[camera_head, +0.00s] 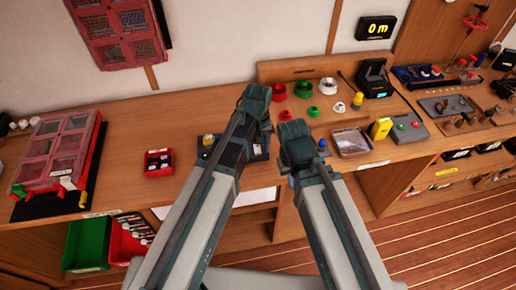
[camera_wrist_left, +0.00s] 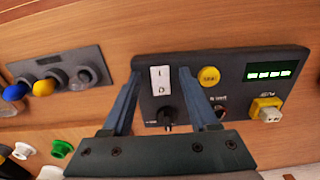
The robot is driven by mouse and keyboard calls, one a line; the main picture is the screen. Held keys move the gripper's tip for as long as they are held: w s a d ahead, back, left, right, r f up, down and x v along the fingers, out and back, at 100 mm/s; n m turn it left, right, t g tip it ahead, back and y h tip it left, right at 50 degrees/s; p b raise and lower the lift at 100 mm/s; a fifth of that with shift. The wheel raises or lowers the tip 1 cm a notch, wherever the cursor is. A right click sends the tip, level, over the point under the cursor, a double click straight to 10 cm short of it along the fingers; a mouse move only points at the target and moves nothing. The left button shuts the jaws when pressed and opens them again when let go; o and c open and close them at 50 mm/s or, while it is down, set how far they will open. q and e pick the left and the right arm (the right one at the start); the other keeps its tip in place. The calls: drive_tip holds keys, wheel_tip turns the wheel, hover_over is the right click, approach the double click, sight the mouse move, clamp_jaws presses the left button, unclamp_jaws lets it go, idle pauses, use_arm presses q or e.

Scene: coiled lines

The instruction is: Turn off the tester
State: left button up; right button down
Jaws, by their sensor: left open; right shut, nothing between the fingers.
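The tester (camera_wrist_left: 225,75) is a dark box in the left wrist view. It has a white rocker switch (camera_wrist_left: 160,80) marked I and O, a yellow button (camera_wrist_left: 208,76), a lit green display (camera_wrist_left: 270,70) and a yellow connector (camera_wrist_left: 266,108). I cannot tell which side of the rocker is pressed. My left gripper (camera_wrist_left: 160,72) is open and empty, with its fingers on either side of the rocker; contact is unclear. In the head view my left gripper (camera_head: 256,98) hides most of the tester (camera_head: 261,151). My right gripper (camera_head: 293,130) is shut and empty, right of it.
A grey holder (camera_wrist_left: 62,75) with blue and yellow balls lies beside the tester. Green, red and white spools (camera_head: 303,90) stand behind the right gripper. A small red bin (camera_head: 158,162) lies to the left. The bench between this bin and the red organiser (camera_head: 52,150) is mostly clear.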

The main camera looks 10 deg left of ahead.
use_arm(q)
clamp_jaws()
drive_tip(key=shift+w+g, duration=0.5)
drive_tip(key=shift+g, duration=0.2)
drive_tip(key=shift+a+g, duration=0.1)
drive_tip(key=shift+g, duration=0.2)
drive_tip(key=shift+r+g+h+b, duration=0.1)
drive_tip(key=shift+g+h+b, duration=0.2)
drive_tip(key=shift+g+h, duration=0.15)
drive_tip(key=shift+s, duration=0.1)
unclamp_jaws()
drive_tip(key=shift+r, duration=0.1)
